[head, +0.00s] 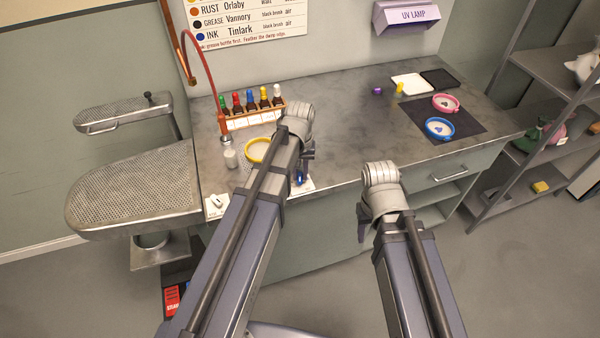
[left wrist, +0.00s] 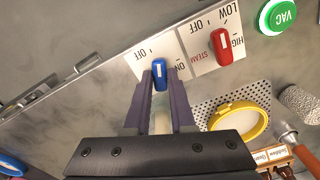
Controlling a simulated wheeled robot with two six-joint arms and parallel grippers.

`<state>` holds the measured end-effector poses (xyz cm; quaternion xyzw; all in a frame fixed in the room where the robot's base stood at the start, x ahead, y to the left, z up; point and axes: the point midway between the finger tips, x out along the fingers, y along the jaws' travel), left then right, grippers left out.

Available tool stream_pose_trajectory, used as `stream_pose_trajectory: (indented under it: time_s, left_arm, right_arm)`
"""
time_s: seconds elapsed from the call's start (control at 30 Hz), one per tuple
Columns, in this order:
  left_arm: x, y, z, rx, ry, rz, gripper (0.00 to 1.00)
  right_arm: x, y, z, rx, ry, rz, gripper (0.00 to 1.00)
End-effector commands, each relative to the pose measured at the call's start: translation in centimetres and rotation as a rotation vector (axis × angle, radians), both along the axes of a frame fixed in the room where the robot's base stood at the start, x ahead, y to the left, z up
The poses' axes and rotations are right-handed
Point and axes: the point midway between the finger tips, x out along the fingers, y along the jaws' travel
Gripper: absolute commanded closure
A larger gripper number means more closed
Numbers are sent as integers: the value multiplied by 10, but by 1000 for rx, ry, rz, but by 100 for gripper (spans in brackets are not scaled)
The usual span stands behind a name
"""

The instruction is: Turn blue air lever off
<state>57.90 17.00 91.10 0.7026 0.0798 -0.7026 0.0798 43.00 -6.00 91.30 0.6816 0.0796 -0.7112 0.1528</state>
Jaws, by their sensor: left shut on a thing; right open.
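The blue lever (left wrist: 158,72) stands on a white plate (left wrist: 140,66) marked OFF and ON in the left wrist view. My left gripper (left wrist: 159,84) is shut on the lever, one finger on each side. In the head view the lever's blue (head: 300,180) shows at the counter's front edge under my left gripper (head: 302,177). The plate's name label is hidden, and the lever's exact setting is hard to tell. My right gripper (head: 363,225) hangs in front of the counter, touching nothing visible; its fingers are mostly hidden.
Beside the blue lever are a red STEAM lever (left wrist: 221,46) and a green VAC button (left wrist: 279,17). The counter's middle (head: 345,125) is clear.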

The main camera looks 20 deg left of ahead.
Motion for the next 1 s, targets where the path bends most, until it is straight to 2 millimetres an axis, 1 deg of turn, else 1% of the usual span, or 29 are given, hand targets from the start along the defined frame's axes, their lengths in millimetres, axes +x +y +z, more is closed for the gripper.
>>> stream_pose_trajectory:
  time_s: [0.2,0.5,0.7,1.0]
  left_arm:
    - [0,0,0,0,0,169,100]
    - [0,0,0,0,0,322,100]
    - [0,0,0,0,0,369,100]
    - [0,0,0,0,0,386,100]
  right_arm:
    - [0,0,0,0,0,0,50]
    - [0,0,0,0,0,0,50]
    - [0,0,0,0,0,0,50]
    - [0,0,0,0,0,0,50]
